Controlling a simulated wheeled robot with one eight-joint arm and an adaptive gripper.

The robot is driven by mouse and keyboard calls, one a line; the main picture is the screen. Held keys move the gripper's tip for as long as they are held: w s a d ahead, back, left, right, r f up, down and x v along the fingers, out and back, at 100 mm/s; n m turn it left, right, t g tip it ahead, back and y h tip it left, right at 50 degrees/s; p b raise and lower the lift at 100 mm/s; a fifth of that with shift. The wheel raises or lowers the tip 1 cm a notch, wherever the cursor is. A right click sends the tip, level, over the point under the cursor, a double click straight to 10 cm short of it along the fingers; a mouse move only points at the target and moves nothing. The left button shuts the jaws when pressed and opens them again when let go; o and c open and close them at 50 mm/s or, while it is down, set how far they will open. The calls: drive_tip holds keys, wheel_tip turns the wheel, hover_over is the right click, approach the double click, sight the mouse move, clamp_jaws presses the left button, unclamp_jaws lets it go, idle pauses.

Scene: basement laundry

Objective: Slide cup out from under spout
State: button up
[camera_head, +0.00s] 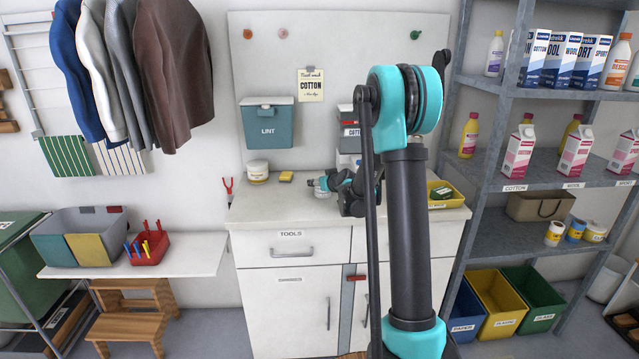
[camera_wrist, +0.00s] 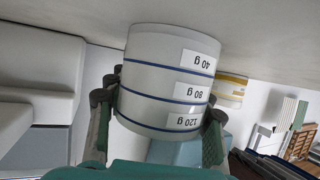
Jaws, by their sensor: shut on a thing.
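The cup (camera_wrist: 150,75) is pale with blue rings and labels for 40 g, 80 g and 120 g, upside down in the wrist view. It sits between the two fingers of my gripper (camera_wrist: 160,108), which is shut on it, pads on both sides. In the head view my gripper (camera_head: 330,181) is low over the white counter, at the left of the dispenser. The white dispenser (camera_head: 347,114) with a COTTON label stands at the back, largely hidden by my arm. A pale body (camera_wrist: 40,75) stands close beside the cup in the wrist view. I cannot make out the spout.
On the counter (camera_head: 270,205), a white tub (camera_head: 257,171) and a yellow sponge (camera_head: 286,177) lie left of my gripper. A yellow tray (camera_head: 445,195) is at the right. The teal LINT bin (camera_head: 268,124) hangs above. The counter's front left is clear.

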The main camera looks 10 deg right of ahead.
drive_tip(key=shift+a, duration=0.1)
drive_tip(key=o, duration=1.4)
drive_tip(key=shift+c, duration=0.2)
drive_tip(key=shift+s, duration=0.1)
drive_tip(key=v, duration=1.2)
